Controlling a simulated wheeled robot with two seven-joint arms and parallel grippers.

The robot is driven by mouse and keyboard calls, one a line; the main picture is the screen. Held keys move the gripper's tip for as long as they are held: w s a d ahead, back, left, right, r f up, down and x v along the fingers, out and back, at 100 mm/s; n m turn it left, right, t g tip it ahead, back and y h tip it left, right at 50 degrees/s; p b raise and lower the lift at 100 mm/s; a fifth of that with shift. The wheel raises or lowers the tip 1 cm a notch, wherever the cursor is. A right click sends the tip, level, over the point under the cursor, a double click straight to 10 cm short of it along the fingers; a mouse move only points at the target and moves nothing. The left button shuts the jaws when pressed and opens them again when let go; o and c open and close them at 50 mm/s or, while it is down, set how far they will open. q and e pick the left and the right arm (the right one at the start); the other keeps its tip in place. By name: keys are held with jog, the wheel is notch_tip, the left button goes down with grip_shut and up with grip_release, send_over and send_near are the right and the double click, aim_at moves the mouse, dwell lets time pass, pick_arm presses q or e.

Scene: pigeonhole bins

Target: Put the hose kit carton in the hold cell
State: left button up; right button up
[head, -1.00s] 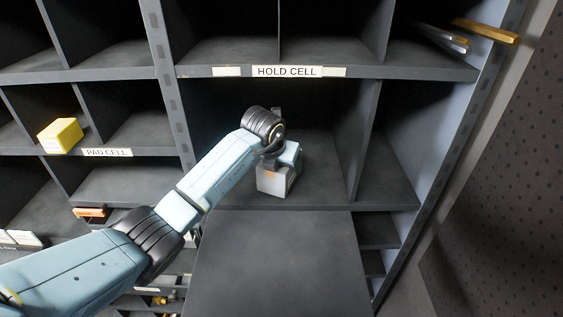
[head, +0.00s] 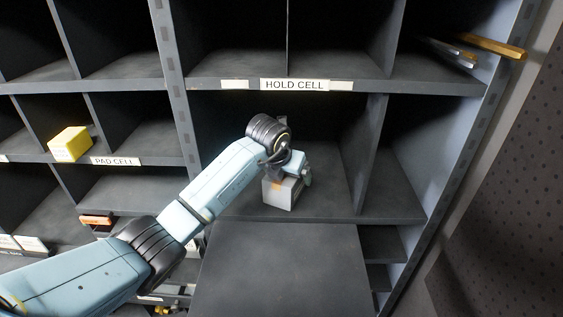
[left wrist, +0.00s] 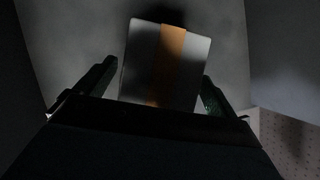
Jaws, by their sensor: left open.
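The hose kit carton appears to be the light grey box with an orange band (head: 281,194). It sits on the floor of the cell under the HOLD CELL label (head: 294,85), near its front edge. My left gripper (head: 284,172) is at the carton, partly hidden by my own wrist. In the left wrist view the carton (left wrist: 145,62) lies between and ahead of the two dark fingers of the left gripper (left wrist: 156,88), which stand apart with gaps at the sides. My right gripper is not in view.
A dark flat panel (head: 280,270) lies in front below the cell. Long yellow and grey pieces (head: 490,47) stick out of the top right compartment. The cell's right side is clear.

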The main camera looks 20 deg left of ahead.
pick_arm(q)
jog(key=v, duration=0.9)
jog(key=shift+s+r, duration=0.1)
jog(key=shift+r, duration=0.1)
jog(key=shift+s+r, duration=0.3)
jog(key=shift+r, duration=0.15)
